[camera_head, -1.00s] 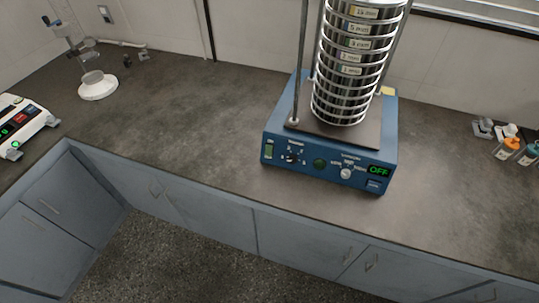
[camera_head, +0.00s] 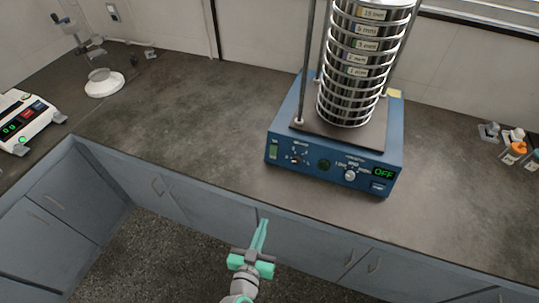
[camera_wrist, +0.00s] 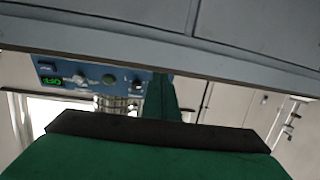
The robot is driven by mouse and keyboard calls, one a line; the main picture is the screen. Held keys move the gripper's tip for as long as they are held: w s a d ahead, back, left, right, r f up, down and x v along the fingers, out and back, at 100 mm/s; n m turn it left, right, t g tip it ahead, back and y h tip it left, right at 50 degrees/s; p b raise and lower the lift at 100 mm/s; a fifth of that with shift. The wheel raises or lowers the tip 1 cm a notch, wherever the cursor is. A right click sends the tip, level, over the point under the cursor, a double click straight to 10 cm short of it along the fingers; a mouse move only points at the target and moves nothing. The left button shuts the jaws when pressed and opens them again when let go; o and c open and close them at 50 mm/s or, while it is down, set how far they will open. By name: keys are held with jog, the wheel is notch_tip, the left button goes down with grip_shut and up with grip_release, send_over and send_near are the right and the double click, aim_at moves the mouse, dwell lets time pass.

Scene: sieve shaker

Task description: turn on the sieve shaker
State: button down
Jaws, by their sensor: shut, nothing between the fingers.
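The sieve shaker (camera_head: 330,160) has a blue base on the counter, with a tall stack of metal sieves (camera_head: 352,75) between rods. Its front panel has a dark knob at left, a dark green round button (camera_head: 323,165) in the middle, a silver knob (camera_head: 350,175) at right and a green display (camera_head: 383,173) reading OFF. A blue switch (camera_head: 379,186) sits below the display. My gripper (camera_head: 263,222) is shut and empty, in front of the counter edge, below and left of the shaker and apart from it. In the wrist view the panel (camera_wrist: 95,80) appears upside down, beyond the fingers (camera_wrist: 162,95).
The dark counter (camera_head: 180,110) is clear left of the shaker. A white scale (camera_head: 24,120) stands at far left, a stand with a white base (camera_head: 104,84) at back left. Small bottles (camera_head: 514,152) stand at far right. Grey cabinets (camera_head: 210,210) lie under the counter's front edge.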

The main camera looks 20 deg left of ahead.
aim_at(273, 147)
jog(key=w+a+r+m+t+h, duration=0.1)
jog(key=w+a+r+t+h, duration=0.1)
jog(key=w+a+r, duration=0.3)
jog(key=w+r, duration=0.3)
jog(key=shift+a+r+m+t, duration=0.2)
jog(key=shift+a+m+t, duration=0.1)
jog(key=shift+a, duration=0.05)
jog(key=shift+w, duration=0.2)
jog(key=w, duration=1.3)
jog(key=shift+w+d, duration=0.25)
jog(key=shift+w, duration=0.15)
jog(key=shift+w+r, duration=0.15)
